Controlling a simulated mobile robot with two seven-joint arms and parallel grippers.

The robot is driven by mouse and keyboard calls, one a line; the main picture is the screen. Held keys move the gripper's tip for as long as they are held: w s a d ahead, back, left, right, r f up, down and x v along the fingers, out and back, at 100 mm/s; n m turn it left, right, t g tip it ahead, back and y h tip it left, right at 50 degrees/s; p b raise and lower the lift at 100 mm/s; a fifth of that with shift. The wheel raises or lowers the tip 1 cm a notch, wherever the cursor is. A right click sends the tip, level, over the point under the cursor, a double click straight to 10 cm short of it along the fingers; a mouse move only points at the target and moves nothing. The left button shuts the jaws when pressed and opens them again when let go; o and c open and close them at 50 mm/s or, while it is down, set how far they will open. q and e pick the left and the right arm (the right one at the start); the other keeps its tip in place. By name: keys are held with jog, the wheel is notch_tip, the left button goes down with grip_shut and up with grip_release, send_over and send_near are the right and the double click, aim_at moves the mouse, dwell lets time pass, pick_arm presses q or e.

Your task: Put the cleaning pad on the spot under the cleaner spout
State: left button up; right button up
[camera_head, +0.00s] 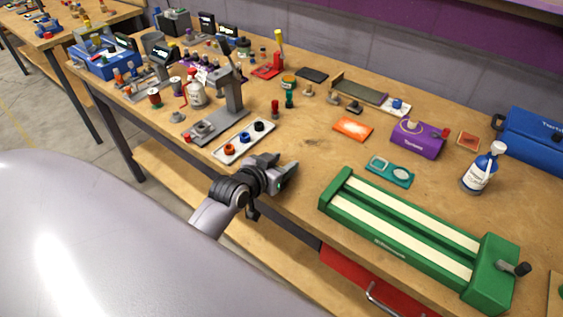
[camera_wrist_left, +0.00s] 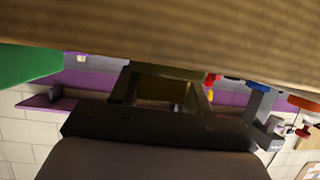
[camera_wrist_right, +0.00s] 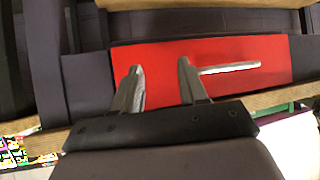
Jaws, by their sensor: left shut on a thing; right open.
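My left gripper (camera_head: 280,172) is over the table's front edge, left of the green slot track. In the left wrist view its fingers (camera_wrist_left: 160,92) are shut on a small yellow-brown thing (camera_wrist_left: 163,89); I cannot tell whether it is the cleaning pad. An orange flat piece (camera_head: 353,129) lies mid-table. My right gripper (camera_wrist_right: 160,88) is open and empty, facing a red drawer front (camera_wrist_right: 225,65).
The long green slot track (camera_head: 400,245) fills the front right. A teal piece (camera_head: 390,172), a purple case (camera_head: 418,140) and a small orange-brown square (camera_head: 468,140) lie behind it. A white tray with knobs (camera_head: 245,142) and a grey stand (camera_head: 230,95) are at the left.

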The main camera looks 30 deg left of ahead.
pick_arm(q)
jog(key=o, duration=1)
